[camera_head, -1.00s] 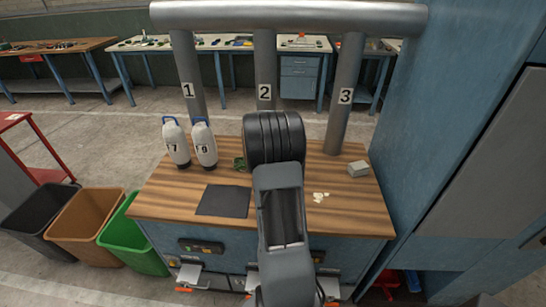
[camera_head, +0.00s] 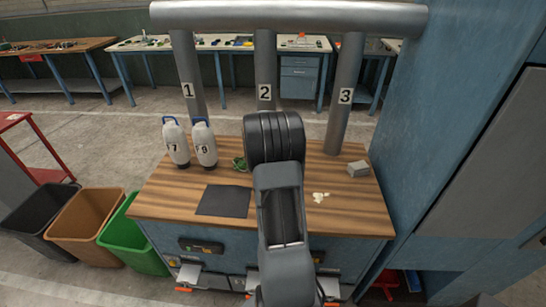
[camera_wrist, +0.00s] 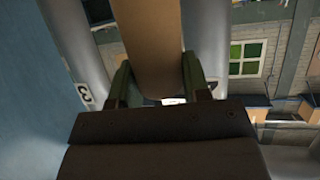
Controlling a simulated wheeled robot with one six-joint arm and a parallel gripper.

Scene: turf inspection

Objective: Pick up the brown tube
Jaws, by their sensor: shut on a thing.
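The brown tube (camera_wrist: 148,42) shows in the wrist view as a broad tan-brown shape running up out of the top edge. My gripper (camera_wrist: 158,80) has its two dark green fingers on either side of the tube and is shut on it. The tube's lower end is between the fingers; its far end is out of frame. In the head view my own arm hides the gripper and the tube.
A wooden-topped bench (camera_head: 165,205) stands in front, with two white bottles (camera_head: 190,146), a dark mat (camera_head: 223,201), a small green clump (camera_head: 240,163), pale crumbs (camera_head: 321,197) and a grey block (camera_head: 358,168). Numbered pipes (camera_head: 345,95) rise behind. A blue cabinet (camera_head: 435,120) bounds the right.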

